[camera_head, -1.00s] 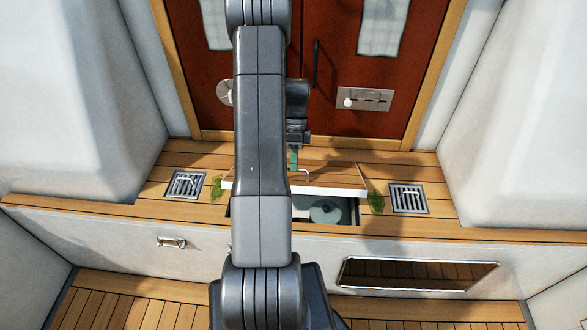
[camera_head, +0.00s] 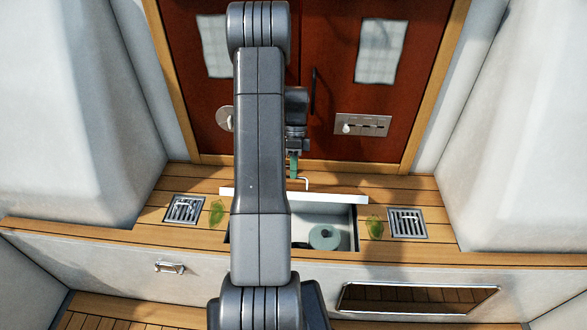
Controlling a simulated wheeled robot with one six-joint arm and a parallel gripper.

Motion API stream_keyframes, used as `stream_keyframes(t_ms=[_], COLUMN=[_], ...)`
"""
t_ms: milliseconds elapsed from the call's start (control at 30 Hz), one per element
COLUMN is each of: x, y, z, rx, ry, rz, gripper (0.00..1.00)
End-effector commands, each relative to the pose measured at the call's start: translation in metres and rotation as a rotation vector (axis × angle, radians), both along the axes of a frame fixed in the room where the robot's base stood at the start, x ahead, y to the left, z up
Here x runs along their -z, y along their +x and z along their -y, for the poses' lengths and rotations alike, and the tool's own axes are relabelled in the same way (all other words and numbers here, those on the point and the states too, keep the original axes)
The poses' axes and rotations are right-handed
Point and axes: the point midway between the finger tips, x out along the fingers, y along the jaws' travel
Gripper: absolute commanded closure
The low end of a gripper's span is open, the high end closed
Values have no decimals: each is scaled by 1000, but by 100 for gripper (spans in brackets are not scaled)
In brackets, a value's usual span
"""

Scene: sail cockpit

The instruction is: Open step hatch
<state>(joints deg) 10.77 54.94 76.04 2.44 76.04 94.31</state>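The step hatch lid (camera_head: 335,198) is raised partway above the step. I see it nearly edge-on, as a thin white strip. Its thin metal handle (camera_head: 307,182) stands up from the lid. My gripper (camera_head: 293,175), with greenish fingers, is at the left part of this handle and appears shut on it. My arm hides part of the gripper, the lid and the opening. Below the lid, the hatch opening (camera_head: 345,232) shows a pale compartment with a round teal object (camera_head: 325,238) inside.
Drain grates lie at left (camera_head: 184,209) and right (camera_head: 407,223) on the wooden step. Green leaf-like bits (camera_head: 217,212) lie beside the opening. Red-brown doors (camera_head: 335,90) stand close behind the lid. White cockpit walls (camera_head: 70,120) flank both sides.

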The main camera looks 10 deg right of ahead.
Motion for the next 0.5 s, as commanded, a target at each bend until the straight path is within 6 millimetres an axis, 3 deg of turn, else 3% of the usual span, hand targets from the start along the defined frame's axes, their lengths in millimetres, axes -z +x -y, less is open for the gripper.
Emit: stream_keyframes(t_ms=[33, 100, 500], x=[7, 7, 5], y=[8, 8, 7], z=[2, 2, 2], rx=[-1, 0, 0], ry=[-9, -8, -7], rz=[28, 27, 27], gripper=[79, 69, 69])
